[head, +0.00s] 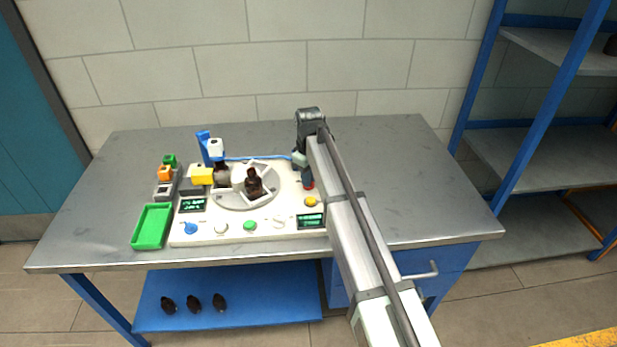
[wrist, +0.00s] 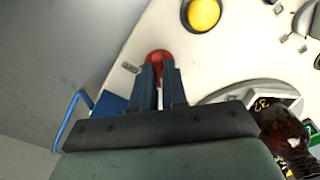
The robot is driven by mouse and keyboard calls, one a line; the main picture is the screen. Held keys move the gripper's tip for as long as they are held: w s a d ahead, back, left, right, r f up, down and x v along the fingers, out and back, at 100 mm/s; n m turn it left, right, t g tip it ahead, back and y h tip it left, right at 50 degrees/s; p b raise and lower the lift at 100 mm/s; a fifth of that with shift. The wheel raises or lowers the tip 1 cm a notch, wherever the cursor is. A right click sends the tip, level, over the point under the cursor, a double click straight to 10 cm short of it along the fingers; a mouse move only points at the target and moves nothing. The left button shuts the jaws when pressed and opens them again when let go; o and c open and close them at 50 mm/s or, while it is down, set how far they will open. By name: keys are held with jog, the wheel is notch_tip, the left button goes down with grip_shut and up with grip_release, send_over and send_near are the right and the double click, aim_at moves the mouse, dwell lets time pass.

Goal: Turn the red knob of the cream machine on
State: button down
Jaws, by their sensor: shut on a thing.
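The cream machine (head: 264,231) lies on the grey metal table, with a round turntable (head: 230,201) in its middle. The red knob (head: 309,185) shows at the machine's right side in the head view, partly hidden by my gripper. In the wrist view the red knob (wrist: 158,56) sits between my gripper's (wrist: 159,72) two dark fingertips, which are closed on it. In the head view my gripper (head: 308,183) points down at the knob from above. The direction of the knob's setting cannot be seen.
A yellow button (wrist: 203,14) is close to the knob; it also shows in the head view (head: 311,202). An amber bottle (head: 254,184) stands on the turntable. A green tray (head: 152,226) is at the left. The table's right side is clear.

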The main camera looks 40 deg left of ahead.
jog(key=c, duration=1.2)
grip_release()
jog(key=shift+o, duration=0.2)
notch_tip(320, 180, up, 14)
jog(key=shift+f, duration=0.1)
